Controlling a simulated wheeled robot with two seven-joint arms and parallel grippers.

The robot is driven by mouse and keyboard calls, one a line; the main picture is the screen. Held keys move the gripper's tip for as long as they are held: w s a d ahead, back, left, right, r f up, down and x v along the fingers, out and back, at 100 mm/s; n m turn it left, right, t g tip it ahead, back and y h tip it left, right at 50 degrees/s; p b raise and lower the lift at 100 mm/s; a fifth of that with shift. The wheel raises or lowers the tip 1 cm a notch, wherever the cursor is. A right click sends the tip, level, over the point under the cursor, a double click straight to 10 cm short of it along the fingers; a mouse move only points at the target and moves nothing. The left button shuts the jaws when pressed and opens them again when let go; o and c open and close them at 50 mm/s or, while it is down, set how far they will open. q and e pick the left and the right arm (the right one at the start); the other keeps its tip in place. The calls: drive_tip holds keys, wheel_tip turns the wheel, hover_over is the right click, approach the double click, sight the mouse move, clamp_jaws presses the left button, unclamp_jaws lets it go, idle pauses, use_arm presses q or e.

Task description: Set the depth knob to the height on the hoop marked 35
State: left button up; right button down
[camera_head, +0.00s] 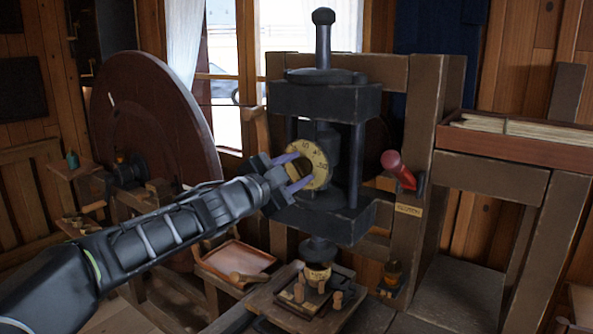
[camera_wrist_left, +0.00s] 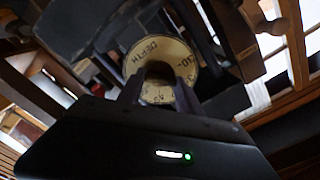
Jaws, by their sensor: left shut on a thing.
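The depth knob's round yellow dial (camera_head: 318,160) is on the front of the dark press. Numbers ring it, too small in the head view to read surely. In the left wrist view the dial (camera_wrist_left: 181,55) shows the word DEPTH and a 10. My left gripper (camera_head: 295,172) is at the dial's front, its purple-grey fingers shut on the knob at the centre. The fingers (camera_wrist_left: 158,88) partly cover the dial. A yellow band (camera_head: 317,273) with dark marks, possibly the hoop, sits below the press spindle; I cannot read it. My right gripper is not in view.
The dark press (camera_head: 320,100) stands in a wooden frame. A red-handled lever (camera_head: 396,165) is to its right. Small wooden pegs (camera_head: 337,299) stand on a board under the spindle. A large brown disc (camera_head: 150,120) and a reddish tray (camera_head: 240,258) are at the left.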

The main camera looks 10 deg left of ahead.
use_arm(q)
drive_tip(key=o, duration=1.4)
drive_tip(key=shift+s, duration=0.1)
drive_tip(key=v, duration=0.7)
drive_tip(key=shift+s, duration=0.3)
drive_tip(key=shift+a, duration=0.1)
